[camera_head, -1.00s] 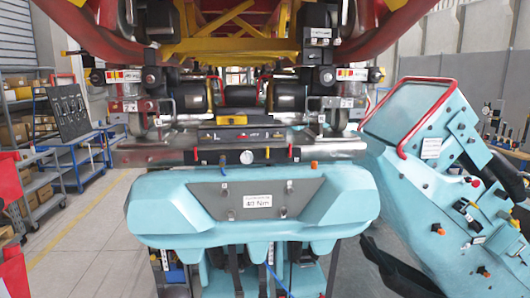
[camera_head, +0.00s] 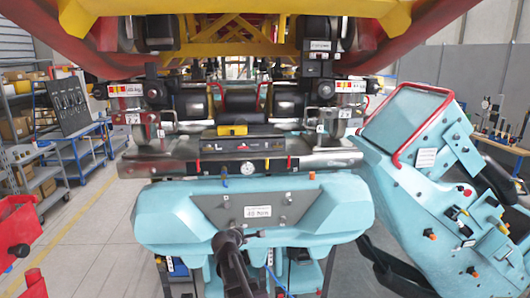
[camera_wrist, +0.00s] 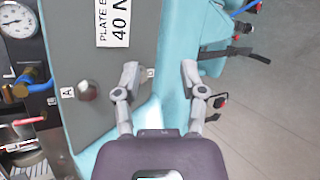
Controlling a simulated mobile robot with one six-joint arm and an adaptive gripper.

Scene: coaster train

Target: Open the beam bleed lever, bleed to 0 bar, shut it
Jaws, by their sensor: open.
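A dark beam (camera_head: 205,168) with a round white pressure gauge (camera_head: 248,168) runs above the light-blue front housing in the head view. The gauge also shows at the top left of the wrist view (camera_wrist: 17,18); its reading is too small to tell. Below it are a blue-handled lever (camera_wrist: 33,76) and a red handle (camera_wrist: 28,122); I cannot tell which is the bleed lever. My gripper (camera_wrist: 160,75) is open and empty over the grey plate's right edge, right of these handles. In the head view my gripper (camera_head: 246,236) is dark, in front of the housing.
The grey plate (camera_head: 225,208) carries a white label and knobs, one marked A. A light-blue console (camera_head: 420,160) with a red rail stands at the right. Shelves and a blue workbench (camera_head: 85,155) are at the left. Floor is open at the left.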

